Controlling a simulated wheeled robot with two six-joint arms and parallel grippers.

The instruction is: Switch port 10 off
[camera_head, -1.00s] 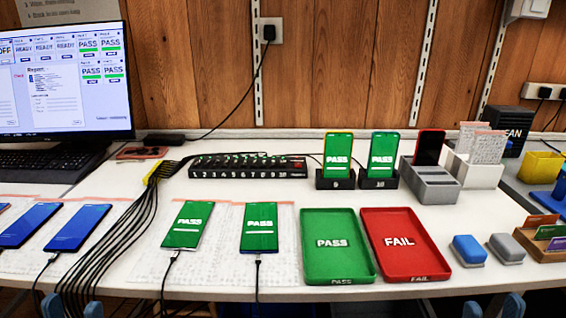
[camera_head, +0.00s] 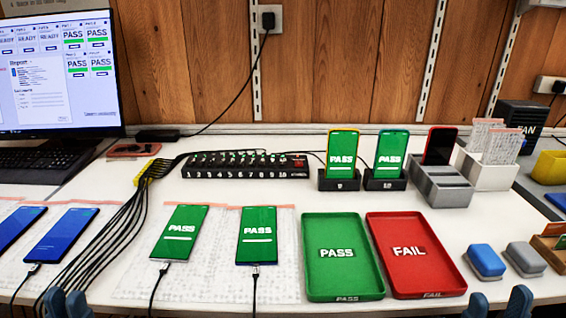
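The black switch strip (camera_head: 220,173) lies at the back of the white table, with ports numbered 1 to 10 along its front. Port 10 (camera_head: 283,174) is at its right end, beside a red switch (camera_head: 299,163). The switch positions are too small to read. My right gripper (camera_head: 498,303) is at the bottom right edge, fingertips apart and empty. Both are far in front of the strip.
Two green PASS phones (camera_head: 341,151) (camera_head: 390,153) stand in docks right of the strip. Two more PASS phones (camera_head: 182,231) (camera_head: 257,234) lie in front on cables. A green PASS tray (camera_head: 345,285) and red FAIL tray (camera_head: 435,282) sit front right. Black cables (camera_head: 118,222) run at left.

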